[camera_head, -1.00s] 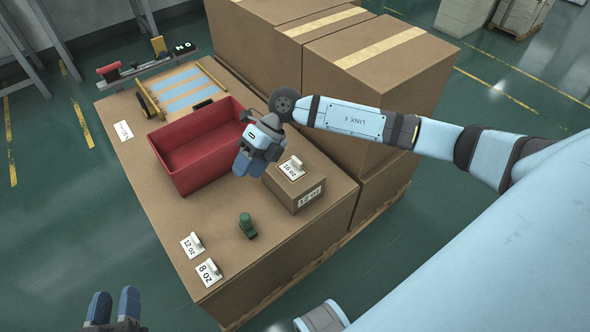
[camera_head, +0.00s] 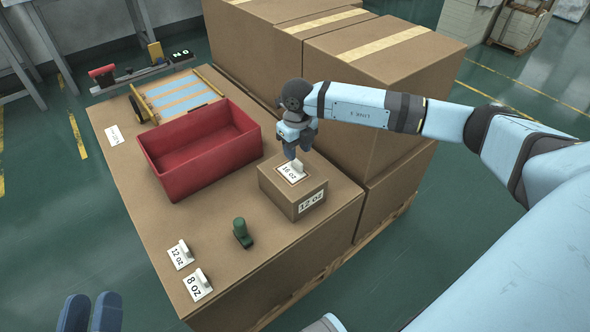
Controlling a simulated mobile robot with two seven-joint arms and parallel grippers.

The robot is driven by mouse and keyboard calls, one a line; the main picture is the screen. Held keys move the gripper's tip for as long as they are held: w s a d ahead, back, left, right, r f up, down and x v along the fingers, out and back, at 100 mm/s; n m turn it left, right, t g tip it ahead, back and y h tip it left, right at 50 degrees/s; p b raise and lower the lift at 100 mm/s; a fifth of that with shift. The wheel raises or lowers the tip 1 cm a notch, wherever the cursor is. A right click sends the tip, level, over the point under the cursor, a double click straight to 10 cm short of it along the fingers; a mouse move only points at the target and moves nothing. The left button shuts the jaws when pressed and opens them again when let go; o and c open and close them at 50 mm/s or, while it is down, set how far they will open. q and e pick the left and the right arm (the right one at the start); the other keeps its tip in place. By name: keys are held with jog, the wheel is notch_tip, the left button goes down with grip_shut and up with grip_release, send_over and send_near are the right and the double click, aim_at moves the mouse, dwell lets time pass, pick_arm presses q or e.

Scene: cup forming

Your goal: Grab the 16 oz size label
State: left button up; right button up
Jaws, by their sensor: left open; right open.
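The white 16 oz label (camera_head: 291,174) with its small upright grip lies on top of a small brown box (camera_head: 279,196) whose front is marked 12 oz. My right gripper (camera_head: 296,155) is open and points down just above the label's grip; whether it touches the grip I cannot tell. My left gripper (camera_head: 90,314) is open and empty at the bottom left edge, away from the table. The 12 oz label (camera_head: 180,255) and the 8 oz label (camera_head: 197,285) lie at the table's near left corner.
A red bin (camera_head: 199,150) stands left of the small box. A green object (camera_head: 242,233) stands in front of it. Large cartons (camera_head: 385,80) rise behind and right. A framed blue-striped panel (camera_head: 180,93) lies at the back left. The left front tabletop is mostly clear.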

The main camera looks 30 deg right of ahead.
aim_at(297, 160)
jog(key=f+b, duration=0.2)
jog(key=f, duration=0.3)
jog(key=shift+w+f, duration=0.1)
jog(key=shift+w, duration=0.1)
pick_arm(q)
notch_tip(297, 160, down, 3)
jog(key=shift+w+d+f+g, duration=0.1)
jog(key=shift+w+f+g, duration=0.1)
jog(key=shift+g, duration=0.5)
pick_arm(e)
grip_shut()
